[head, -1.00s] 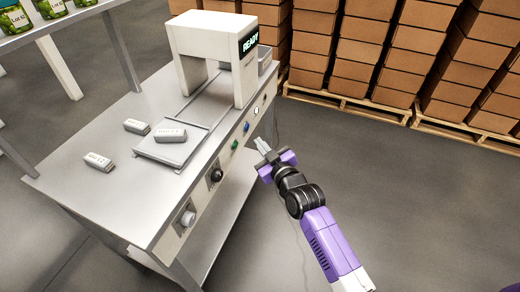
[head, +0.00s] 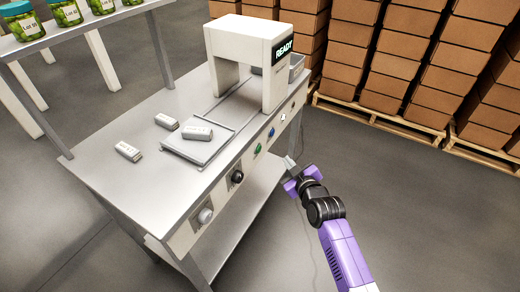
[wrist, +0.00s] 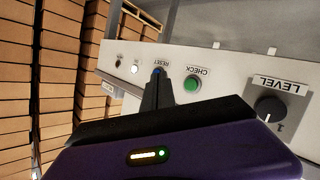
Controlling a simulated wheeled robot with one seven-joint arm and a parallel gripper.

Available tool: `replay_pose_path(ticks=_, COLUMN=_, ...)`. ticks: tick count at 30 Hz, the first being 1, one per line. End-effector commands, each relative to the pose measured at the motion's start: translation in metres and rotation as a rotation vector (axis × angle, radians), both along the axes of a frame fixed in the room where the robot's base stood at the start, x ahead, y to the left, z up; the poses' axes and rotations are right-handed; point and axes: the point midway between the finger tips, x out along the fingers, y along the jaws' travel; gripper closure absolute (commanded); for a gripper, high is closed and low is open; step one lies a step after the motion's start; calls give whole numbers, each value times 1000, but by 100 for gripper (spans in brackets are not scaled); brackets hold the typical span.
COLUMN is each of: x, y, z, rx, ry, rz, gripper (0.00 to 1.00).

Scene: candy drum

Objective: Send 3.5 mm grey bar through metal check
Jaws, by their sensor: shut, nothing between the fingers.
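The metal check (head: 230,45) is a white arch on a steel bench, with a lit READY display (head: 283,47). A grey bar (head: 197,132) lies on the flat tray (head: 185,152) before the arch. Two more grey bars (head: 166,122) (head: 128,151) lie on the bench to its left; I cannot read which is 3.5 mm. My gripper (head: 289,160) is shut and empty, in front of the bench's control panel. In the wrist view its fingertips (wrist: 157,75) overlap the blue RESET button (wrist: 157,72); contact is unclear. The green CHECK button (wrist: 192,85) is beside it.
A grey bin (head: 297,64) is behind the arch. Boxes on pallets (head: 370,60) stand at the back. A shelf with green jars (head: 65,12) is upper left. Floor at right is clear.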

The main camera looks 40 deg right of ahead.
Motion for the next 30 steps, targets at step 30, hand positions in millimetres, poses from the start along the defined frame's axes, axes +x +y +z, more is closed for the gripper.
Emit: replay_pose_path(ticks=30, x=67, y=25, z=0, rx=-1, ry=0, rz=1, gripper=100)
